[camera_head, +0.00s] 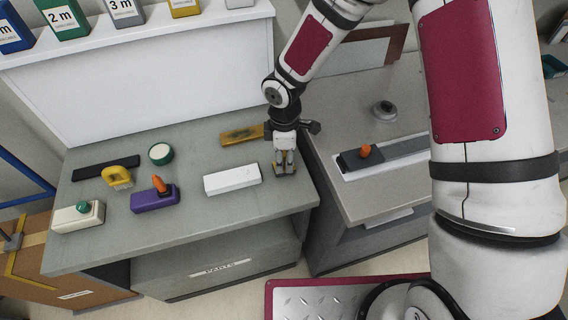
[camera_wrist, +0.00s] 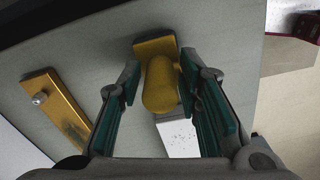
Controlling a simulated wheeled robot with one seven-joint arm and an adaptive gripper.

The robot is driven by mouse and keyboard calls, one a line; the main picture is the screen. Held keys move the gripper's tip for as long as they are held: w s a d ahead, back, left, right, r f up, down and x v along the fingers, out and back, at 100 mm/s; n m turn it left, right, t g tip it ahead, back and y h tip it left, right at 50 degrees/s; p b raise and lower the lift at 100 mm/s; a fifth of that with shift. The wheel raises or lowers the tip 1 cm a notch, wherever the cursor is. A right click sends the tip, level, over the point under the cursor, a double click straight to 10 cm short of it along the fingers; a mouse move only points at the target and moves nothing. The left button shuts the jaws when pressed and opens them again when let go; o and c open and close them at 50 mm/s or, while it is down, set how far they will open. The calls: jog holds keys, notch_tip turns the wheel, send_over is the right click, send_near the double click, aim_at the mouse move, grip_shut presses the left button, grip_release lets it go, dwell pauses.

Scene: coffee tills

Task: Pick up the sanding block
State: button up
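A gap shows at the left finger; the right finger is close to the knob, and contact cannot be told.
A worn yellow block (camera_head: 242,135) lies just behind-left of my gripper, and a white block (camera_head: 232,180) to its left. Farther left are a purple block (camera_head: 155,199), a yellow-handled tool (camera_head: 117,178), a green roll (camera_head: 160,154) and a cream block (camera_head: 78,216).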

aim_at(284, 156)
grip_shut()
jog(key=shift+r, duration=0.1)
jog(key=shift+r, duration=0.5)
notch_tip(284, 156, up, 2)
jog(key=shift+w+b, duration=0.15)
jog(key=shift+b, duration=0.2)
jog(key=shift+s+r, duration=0.2)
jog(key=shift+s, duration=0.5)
jog(key=s+r+b, duration=0.1)
jog(key=s, duration=1.4)
jog(key=shift+d+r, duration=0.2)
